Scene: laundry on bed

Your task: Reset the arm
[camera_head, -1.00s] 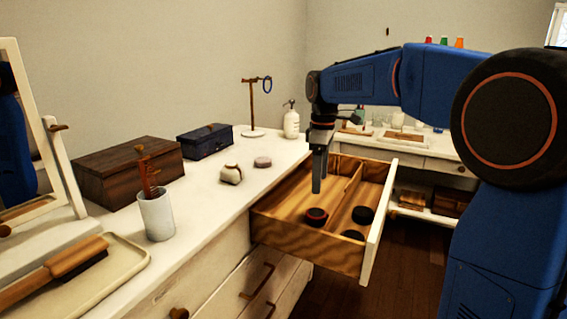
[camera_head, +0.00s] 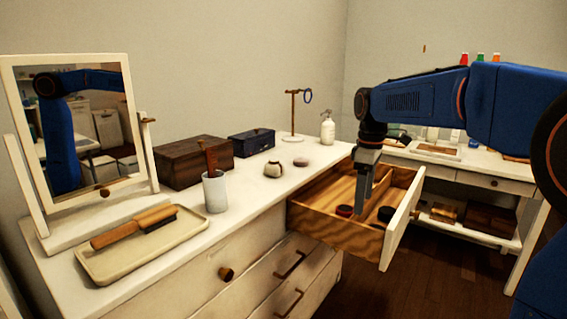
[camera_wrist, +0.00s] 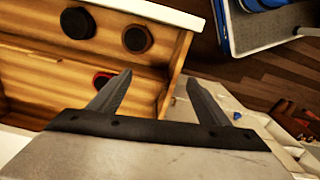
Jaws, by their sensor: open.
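My gripper (camera_head: 364,190) points down over the open drawer (camera_head: 330,228) of the white dresser. In the wrist view my gripper (camera_wrist: 158,95) shows two fingers spread apart with nothing between them. The drawer holds a red-rimmed dark round item (camera_head: 344,211) and a black round item (camera_head: 386,214). In the wrist view, two black round items (camera_wrist: 77,22) (camera_wrist: 136,39) and the red-rimmed one (camera_wrist: 103,80) lie in the drawer's compartments, apart from the fingers.
A white desk (camera_head: 470,168) stands behind the drawer.

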